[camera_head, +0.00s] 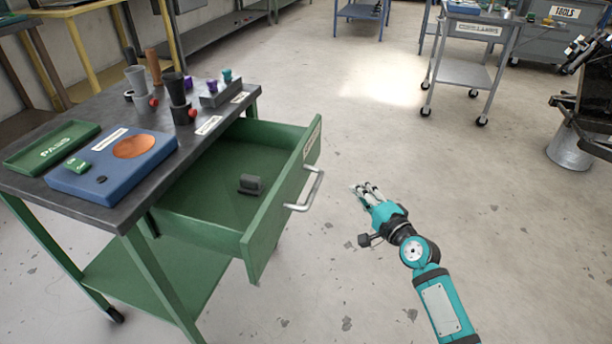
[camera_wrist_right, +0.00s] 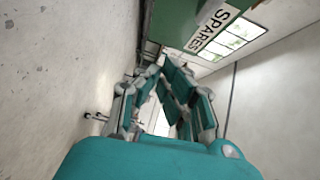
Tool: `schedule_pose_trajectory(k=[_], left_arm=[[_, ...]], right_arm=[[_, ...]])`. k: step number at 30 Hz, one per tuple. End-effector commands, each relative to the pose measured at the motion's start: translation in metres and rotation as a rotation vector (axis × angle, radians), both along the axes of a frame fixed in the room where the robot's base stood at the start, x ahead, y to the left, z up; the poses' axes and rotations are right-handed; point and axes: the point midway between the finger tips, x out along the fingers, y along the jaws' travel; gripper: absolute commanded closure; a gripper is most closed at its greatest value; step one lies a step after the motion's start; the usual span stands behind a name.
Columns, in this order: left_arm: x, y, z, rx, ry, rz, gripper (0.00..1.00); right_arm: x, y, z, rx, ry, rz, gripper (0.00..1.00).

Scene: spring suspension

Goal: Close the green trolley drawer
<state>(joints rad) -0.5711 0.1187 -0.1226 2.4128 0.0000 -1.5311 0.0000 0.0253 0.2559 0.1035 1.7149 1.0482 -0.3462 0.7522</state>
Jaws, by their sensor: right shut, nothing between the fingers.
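The green trolley (camera_head: 150,285) stands at the left in the head view. Its drawer (camera_head: 275,215) is pulled far out, with a small dark grey block (camera_head: 251,184) lying inside. A silver bar handle (camera_head: 308,192) is on the drawer front. My right gripper (camera_head: 366,188) is shut and empty, apart from the handle and to its right in the picture. In the right wrist view my gripper (camera_wrist_right: 168,62) points toward the green drawer front (camera_wrist_right: 180,22) with its "SPARES" label (camera_wrist_right: 212,28). My left gripper is not in view.
The dark trolley top (camera_head: 165,95) holds a blue tray (camera_head: 115,185), a green tray (camera_head: 25,160), cups and small parts. A grey cart (camera_head: 465,70) stands at the back right. The floor (camera_head: 400,150) around my right gripper is clear.

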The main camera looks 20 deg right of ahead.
Motion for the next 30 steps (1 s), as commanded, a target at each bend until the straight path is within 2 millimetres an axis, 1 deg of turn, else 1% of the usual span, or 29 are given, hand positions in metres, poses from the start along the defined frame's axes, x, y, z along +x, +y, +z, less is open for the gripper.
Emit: schedule_pose_trajectory(k=[1, 3, 5, 8, 11, 17, 18, 21, 24, 30], left_arm=[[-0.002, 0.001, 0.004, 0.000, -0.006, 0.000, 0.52], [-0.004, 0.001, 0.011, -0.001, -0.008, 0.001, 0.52], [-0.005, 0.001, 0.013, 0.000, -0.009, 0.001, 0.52], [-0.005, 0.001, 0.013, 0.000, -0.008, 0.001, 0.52], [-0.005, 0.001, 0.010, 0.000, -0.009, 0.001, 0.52], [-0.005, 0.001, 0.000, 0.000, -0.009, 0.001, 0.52], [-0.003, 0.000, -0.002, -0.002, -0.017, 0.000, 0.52], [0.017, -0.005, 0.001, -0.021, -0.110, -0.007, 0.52], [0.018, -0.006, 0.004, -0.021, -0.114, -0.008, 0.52], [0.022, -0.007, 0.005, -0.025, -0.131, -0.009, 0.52]], right_arm=[[0.001, 0.000, 0.009, 0.026, -0.024, 0.005, 1.00], [0.002, 0.000, 0.020, 0.048, -0.044, 0.009, 1.00], [0.004, 0.001, 0.024, 0.057, -0.049, 0.010, 1.00], [0.014, 0.003, 0.025, 0.059, -0.051, 0.010, 1.00], [0.031, 0.006, 0.025, 0.058, -0.051, 0.010, 1.00], [0.074, 0.015, 0.024, 0.057, -0.050, 0.010, 1.00], [0.083, 0.016, 0.023, 0.056, -0.049, 0.010, 1.00], [0.102, 0.020, 0.023, 0.055, -0.049, 0.010, 1.00], [0.110, 0.036, 0.024, 0.057, -0.047, 0.012, 1.00], [0.120, 0.050, 0.024, 0.055, -0.047, 0.010, 1.00]])
